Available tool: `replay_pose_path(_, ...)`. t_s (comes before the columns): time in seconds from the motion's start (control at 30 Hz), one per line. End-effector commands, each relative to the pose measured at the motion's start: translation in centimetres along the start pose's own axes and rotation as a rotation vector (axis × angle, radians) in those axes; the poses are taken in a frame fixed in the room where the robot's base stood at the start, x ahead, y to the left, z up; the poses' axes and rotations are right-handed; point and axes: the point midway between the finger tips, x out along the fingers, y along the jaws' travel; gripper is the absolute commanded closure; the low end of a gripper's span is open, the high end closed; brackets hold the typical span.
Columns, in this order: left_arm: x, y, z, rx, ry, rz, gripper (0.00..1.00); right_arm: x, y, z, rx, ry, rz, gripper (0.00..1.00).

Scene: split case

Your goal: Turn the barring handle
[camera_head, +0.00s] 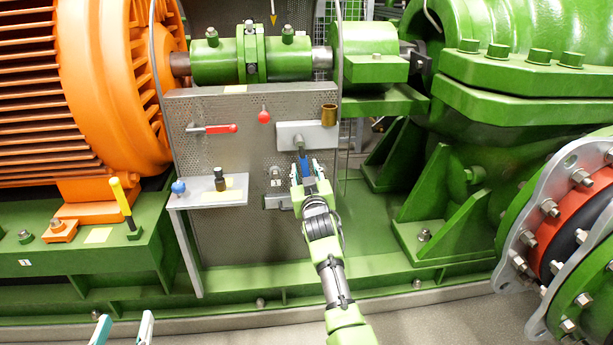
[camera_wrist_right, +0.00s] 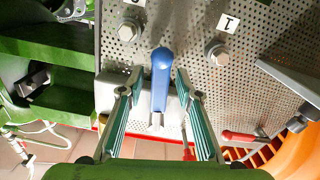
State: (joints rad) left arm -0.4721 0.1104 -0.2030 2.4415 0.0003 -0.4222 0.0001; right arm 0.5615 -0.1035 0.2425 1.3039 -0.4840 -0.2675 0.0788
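A blue handle (camera_head: 304,166) hangs down from a grey block (camera_head: 290,136) on the perforated panel. In the right wrist view the blue handle (camera_wrist_right: 160,78) lies between the two fingers of my right gripper (camera_wrist_right: 158,85), with a gap on each side. My right gripper (camera_head: 307,170) is open in front of the panel, and its fingers hide part of the handle in the head view. My left gripper (camera_head: 123,326) is open and empty at the bottom left edge of the head view, away from the panel. I cannot tell whether the blue handle is the barring handle.
The panel (camera_head: 240,150) also carries a red-gripped lever (camera_head: 220,128), a red knob (camera_head: 264,116) and a brass cup (camera_head: 329,116). A small shelf (camera_head: 205,196) juts out with a blue ball knob (camera_head: 178,187). An orange motor (camera_head: 110,90) stands left, green pump casing (camera_head: 540,110) right.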

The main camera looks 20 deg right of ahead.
Motion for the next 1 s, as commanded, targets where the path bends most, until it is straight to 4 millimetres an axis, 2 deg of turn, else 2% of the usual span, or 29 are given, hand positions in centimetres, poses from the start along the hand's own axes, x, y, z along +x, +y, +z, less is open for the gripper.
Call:
replay_pose_path(0.17, 0.0, 0.0, 0.0, 0.0, 0.001, 0.001, 0.6, -1.6, -0.1, 0.2, -0.001, -0.002, -0.001, 0.68)
replay_pose_path(0.5, 0.0, 0.1, -0.1, 0.0, 0.001, 0.001, 0.6, -7.7, -0.1, 0.2, 0.002, -0.002, -0.001, 0.68)
replay_pose_path(0.7, 0.0, 0.1, -0.1, 0.0, 0.001, 0.001, 0.6, -10.6, -0.1, 0.2, 0.001, -0.003, -0.002, 0.68)
replay_pose_path(1.0, 0.0, 0.1, -0.1, 0.0, 0.002, 0.001, 0.6, -11.9, -0.1, 0.1, 0.001, -0.003, -0.002, 0.68)
